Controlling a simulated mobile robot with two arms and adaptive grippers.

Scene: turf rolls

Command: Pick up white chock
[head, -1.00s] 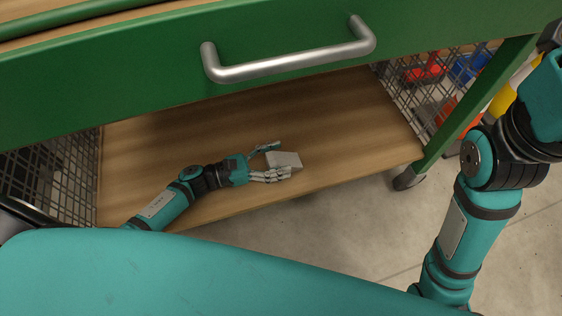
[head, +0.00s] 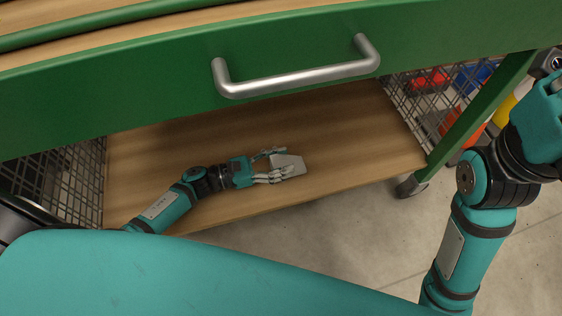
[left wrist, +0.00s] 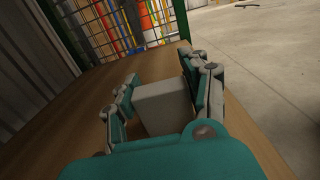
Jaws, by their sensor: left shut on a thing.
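The white chock (head: 290,165) is a pale block at the lower wooden shelf of the green cart. My left gripper (head: 275,166) is shut on it, with one finger along each side. In the left wrist view the chock (left wrist: 163,107) sits between the two fingers of my left gripper (left wrist: 158,95). I cannot tell whether the chock touches the shelf or is just above it. My right arm comes down at the right edge, but its gripper is out of view.
The wooden shelf (head: 340,120) is otherwise bare. A green drawer front with a metal handle (head: 298,80) hangs above it. Wire mesh (head: 425,105) closes the right side, and a green post (head: 480,115) and caster (head: 411,186) stand at the right corner.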

